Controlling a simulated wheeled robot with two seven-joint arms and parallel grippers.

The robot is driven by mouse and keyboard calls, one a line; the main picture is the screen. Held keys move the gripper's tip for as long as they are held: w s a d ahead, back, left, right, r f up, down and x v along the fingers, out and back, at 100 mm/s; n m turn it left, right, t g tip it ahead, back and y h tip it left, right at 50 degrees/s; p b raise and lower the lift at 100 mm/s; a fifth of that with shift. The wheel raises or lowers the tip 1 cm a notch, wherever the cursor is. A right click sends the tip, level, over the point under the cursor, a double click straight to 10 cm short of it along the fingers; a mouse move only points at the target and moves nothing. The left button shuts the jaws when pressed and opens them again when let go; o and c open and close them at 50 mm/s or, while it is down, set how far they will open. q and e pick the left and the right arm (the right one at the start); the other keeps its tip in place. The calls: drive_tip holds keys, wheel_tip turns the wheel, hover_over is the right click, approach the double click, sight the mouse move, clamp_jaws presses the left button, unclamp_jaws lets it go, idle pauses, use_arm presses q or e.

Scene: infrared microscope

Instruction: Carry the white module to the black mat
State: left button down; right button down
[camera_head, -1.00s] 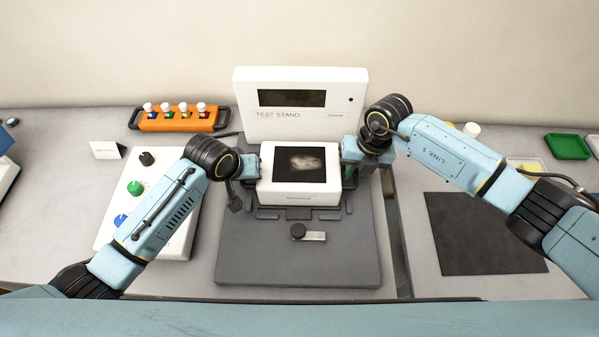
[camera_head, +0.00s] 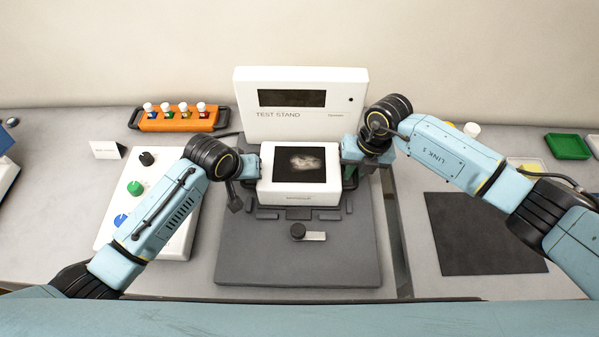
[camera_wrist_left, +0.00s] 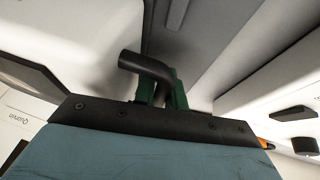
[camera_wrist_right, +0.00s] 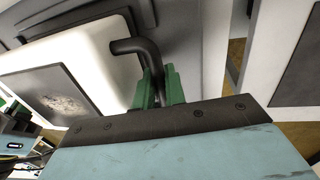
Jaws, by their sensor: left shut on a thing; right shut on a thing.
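The white module (camera_head: 299,194), a box with a dark screen on top, is at the test stand (camera_head: 300,110), over the grey base plate (camera_head: 297,262). I cannot tell whether it touches the plate. My left gripper (camera_head: 251,168) is at its left side, shut on a black bent handle (camera_wrist_left: 146,65) between green fingers. My right gripper (camera_head: 349,172) is at its right side, shut on the other black handle (camera_wrist_right: 137,46), which joins the module's white wall (camera_wrist_right: 85,50). The black mat (camera_head: 484,233) lies flat and bare on the table at the right.
A white panel with knobs (camera_head: 128,213) stands at the left, under my left arm. An orange rack (camera_head: 177,124) with several white-capped vials is behind it. A green tray (camera_head: 567,146) lies back right.

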use_arm(q)
drive_tip(key=shift+w+r, duration=0.1)
drive_tip(key=shift+r, duration=0.05)
use_arm(e)
drive_tip(key=shift+w+r, duration=0.1)
drive_tip(key=shift+r, duration=0.1)
